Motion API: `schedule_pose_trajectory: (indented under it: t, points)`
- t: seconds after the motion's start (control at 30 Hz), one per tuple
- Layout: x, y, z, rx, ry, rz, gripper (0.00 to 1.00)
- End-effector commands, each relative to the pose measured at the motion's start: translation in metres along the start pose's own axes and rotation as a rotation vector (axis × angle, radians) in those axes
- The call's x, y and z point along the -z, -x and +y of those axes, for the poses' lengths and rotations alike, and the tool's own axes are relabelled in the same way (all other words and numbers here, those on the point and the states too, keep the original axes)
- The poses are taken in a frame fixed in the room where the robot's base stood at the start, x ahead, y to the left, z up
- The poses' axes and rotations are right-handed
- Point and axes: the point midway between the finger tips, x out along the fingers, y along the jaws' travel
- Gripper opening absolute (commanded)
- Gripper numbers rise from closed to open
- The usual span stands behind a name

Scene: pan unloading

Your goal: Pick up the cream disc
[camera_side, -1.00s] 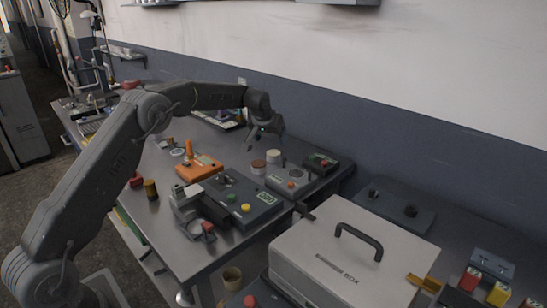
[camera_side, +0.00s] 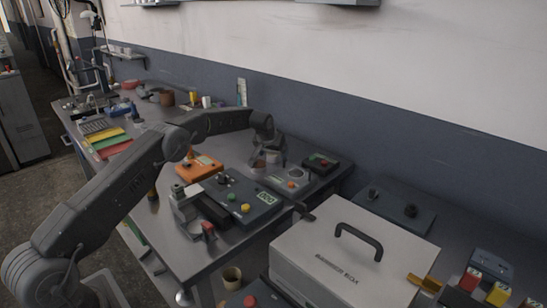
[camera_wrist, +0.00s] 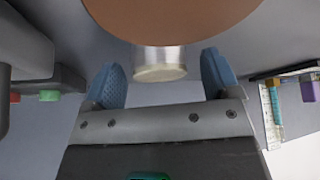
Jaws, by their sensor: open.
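The cream disc (camera_wrist: 160,66) shows in the wrist view between my gripper's two blue fingertips, with a gap on each side. Its cream face and paler grey side are visible. A large brown disc (camera_wrist: 172,18) fills the top of that view, close to the camera, and hides part of the cream disc. In the side view my gripper (camera_side: 270,156) is down at the two discs, open, and mostly covers them. The brown disc (camera_side: 258,163) shows just left of the fingers. I cannot tell whether a finger touches either disc.
A grey device with an orange button (camera_side: 291,184) stands right in front of the discs. A dark box with red and green buttons (camera_side: 320,163) is to its right. An orange box (camera_side: 200,167) and a dark panel (camera_side: 240,195) lie nearer. The blue-grey wall is close behind.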

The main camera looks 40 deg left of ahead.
Motion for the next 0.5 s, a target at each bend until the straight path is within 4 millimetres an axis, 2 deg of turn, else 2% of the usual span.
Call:
schedule_pose_trajectory:
  t: [0.07,0.5]
  points:
    - [-0.0002,0.0001,0.0,0.0,0.0,-0.001,0.82]
    - [-0.0003,0.0002,0.0001,0.0,0.0,-0.001,0.4]
